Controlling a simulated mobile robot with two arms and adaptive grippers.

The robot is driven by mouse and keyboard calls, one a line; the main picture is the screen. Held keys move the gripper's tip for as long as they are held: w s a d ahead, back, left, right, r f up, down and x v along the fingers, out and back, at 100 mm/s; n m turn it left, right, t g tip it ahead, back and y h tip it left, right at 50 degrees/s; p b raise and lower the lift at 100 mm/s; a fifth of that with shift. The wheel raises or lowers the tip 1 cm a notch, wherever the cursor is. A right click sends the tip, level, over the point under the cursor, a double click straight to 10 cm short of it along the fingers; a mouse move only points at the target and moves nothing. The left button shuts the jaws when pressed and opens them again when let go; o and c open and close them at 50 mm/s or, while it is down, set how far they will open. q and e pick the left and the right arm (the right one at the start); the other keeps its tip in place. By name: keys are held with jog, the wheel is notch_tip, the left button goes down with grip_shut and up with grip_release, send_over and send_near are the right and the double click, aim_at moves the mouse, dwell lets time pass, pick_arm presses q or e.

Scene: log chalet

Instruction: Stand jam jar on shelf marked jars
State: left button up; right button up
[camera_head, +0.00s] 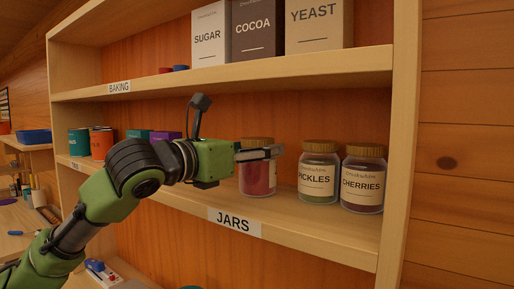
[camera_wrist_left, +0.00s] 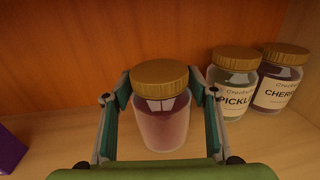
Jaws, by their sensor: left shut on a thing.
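The jam jar (camera_head: 258,179) has a gold lid and red contents. It is upright at the shelf marked jars (camera_head: 306,236), left of the pickles jar. My left gripper (camera_head: 262,154) reaches in from the left and is shut on the jar, near its top. In the left wrist view the jar (camera_wrist_left: 162,118) is between the two fingers of my gripper (camera_wrist_left: 163,105). Its base appears to be at the shelf board, but I cannot tell for sure whether it touches. The JARS label (camera_head: 233,222) is on the shelf's front edge. My right gripper is not in view.
A pickles jar (camera_head: 319,174) and a cherries jar (camera_head: 363,181) stand to the right on the same shelf. A purple box (camera_wrist_left: 8,150) is to the left. The baking shelf (camera_head: 240,78) above holds sugar, cocoa and yeast boxes. The shelf's front strip is bare.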

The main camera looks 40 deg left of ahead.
pick_arm(q)
jog(key=shift+r, duration=0.1)
jog(key=shift+s+d, duration=0.1)
jog(key=o, duration=1.8)
jog(key=shift+f, duration=0.25)
jog(key=shift+o, duration=0.2)
jog(key=shift+r, duration=0.2)
jog(key=s+b, duration=0.3)
jog(key=s, duration=0.1)
jog(key=shift+f+b, duration=0.3)
jog(key=shift+b, duration=0.1)
jog(key=s+b, duration=0.3)
jog(key=s, duration=0.5)
jog(key=shift+r+b, duration=0.25)
jog(key=shift+b, duration=0.15)
